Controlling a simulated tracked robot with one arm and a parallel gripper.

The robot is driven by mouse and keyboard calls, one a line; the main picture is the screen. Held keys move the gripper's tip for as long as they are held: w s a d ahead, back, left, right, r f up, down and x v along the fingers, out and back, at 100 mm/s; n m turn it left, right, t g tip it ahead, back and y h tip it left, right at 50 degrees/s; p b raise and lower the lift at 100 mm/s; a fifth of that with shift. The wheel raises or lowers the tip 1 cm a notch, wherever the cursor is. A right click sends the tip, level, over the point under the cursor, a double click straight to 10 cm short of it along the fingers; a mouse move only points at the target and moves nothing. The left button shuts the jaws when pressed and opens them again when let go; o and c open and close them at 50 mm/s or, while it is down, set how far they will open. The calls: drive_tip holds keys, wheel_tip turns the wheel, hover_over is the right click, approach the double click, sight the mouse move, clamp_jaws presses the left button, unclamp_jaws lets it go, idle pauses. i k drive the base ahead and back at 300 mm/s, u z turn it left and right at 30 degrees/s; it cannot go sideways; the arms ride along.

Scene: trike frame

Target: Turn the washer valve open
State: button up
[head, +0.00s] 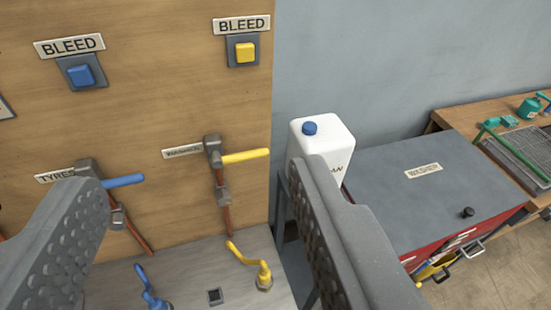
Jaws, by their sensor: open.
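The washer valve (213,150) is on the wooden panel, beside a small label that seems to read "WASHER". Its yellow lever handle (245,156) points right, roughly level, across the copper pipe that runs down below it. My gripper (190,205) is open and empty, with one dark ribbed finger at lower left and one at lower right. The valve shows in the gap between the fingers, beyond them, and neither finger appears to touch the handle.
Left of it is the "TYRES" valve with a blue handle (123,181). Yellow (245,52) and blue (80,75) bleed buttons sit above. A blue tap (150,288) and yellow tap (262,270) stand on the grey ledge below. A white jug (325,140) and grey-topped washer cabinet (430,195) are right.

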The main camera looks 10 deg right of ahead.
sight(218, 161)
drive_tip(key=k, duration=0.65)
drive_tip(key=u, duration=0.5)
drive_tip(key=i, duration=1)
drive_tip(key=z, duration=0.25)
